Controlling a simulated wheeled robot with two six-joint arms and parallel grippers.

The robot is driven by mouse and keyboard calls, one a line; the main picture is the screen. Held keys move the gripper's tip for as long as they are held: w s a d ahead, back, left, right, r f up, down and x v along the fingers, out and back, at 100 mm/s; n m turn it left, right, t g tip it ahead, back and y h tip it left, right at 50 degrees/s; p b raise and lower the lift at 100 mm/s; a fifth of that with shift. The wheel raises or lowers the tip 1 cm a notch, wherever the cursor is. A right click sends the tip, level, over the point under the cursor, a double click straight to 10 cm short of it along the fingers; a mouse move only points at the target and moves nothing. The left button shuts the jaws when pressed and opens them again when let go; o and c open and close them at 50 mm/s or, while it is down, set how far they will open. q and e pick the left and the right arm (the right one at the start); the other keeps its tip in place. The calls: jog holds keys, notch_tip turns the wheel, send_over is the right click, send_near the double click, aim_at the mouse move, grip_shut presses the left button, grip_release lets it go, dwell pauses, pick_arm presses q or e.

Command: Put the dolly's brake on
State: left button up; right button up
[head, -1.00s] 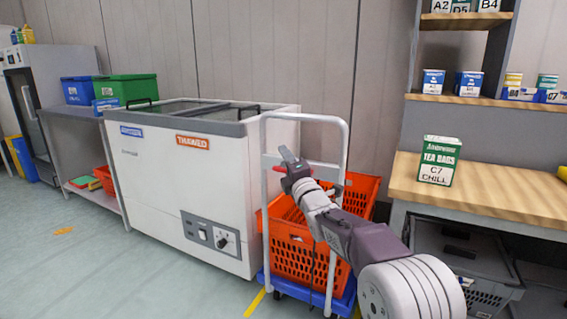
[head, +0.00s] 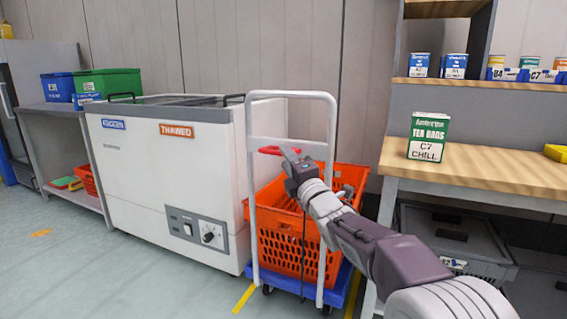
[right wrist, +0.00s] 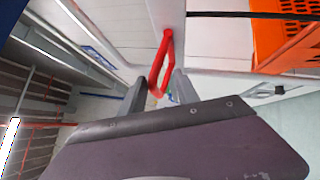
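The dolly has a blue deck (head: 340,290) on small wheels and an upright white tube frame (head: 332,140). A red brake lever (head: 270,150) sits on the frame's crossbar. In the right wrist view the red lever (right wrist: 164,55) hangs from a white bar, and its lower end lies between my fingertips in the picture. My right gripper (head: 291,160) is at the frame, right beside the lever; in the wrist view its two fingers (right wrist: 161,84) stand apart. I cannot tell whether they touch the lever. My left gripper is not in view.
Orange crates (head: 290,245) are stacked on the dolly. A white chest freezer (head: 165,185) stands close on its left. The floor (head: 110,275) at front left is clear.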

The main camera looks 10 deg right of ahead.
jog(key=shift+s+d+f, duration=0.15)
jog(key=shift+s+f, duration=0.05)
jog(key=shift+f, duration=0.1)
jog(key=p+v, duration=0.2)
jog(key=v, duration=0.7)
dwell(0.3)
